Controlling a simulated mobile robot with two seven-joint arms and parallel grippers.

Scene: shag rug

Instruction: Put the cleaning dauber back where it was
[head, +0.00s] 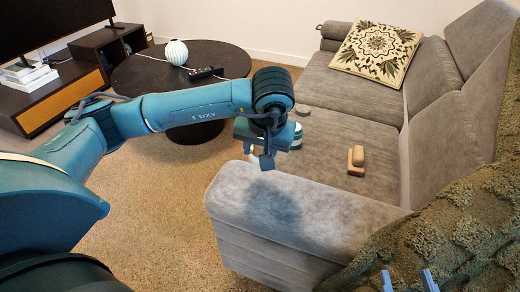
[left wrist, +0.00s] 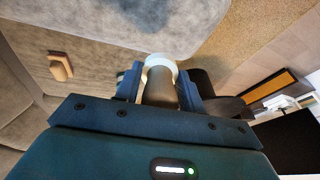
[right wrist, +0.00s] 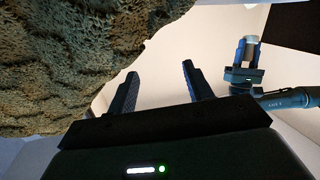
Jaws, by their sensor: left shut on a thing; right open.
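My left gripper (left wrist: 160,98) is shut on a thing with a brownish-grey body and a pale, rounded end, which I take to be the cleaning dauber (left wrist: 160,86). In the head view the left gripper (head: 268,150) is over the sofa near its front armrest, and the arm hides most of what it holds. The right wrist view also shows the left gripper with the pale-ended dauber (right wrist: 250,40) sticking up between its fingers. My right gripper (right wrist: 155,90) is open and empty beside the green shag rug; its fingertips (head: 407,281) show at the bottom right of the head view.
The grey sofa (head: 345,125) holds a wooden brush-like block (head: 356,160) and a patterned cushion (head: 377,53). The green shag rug (head: 450,230) drapes over its near right end.

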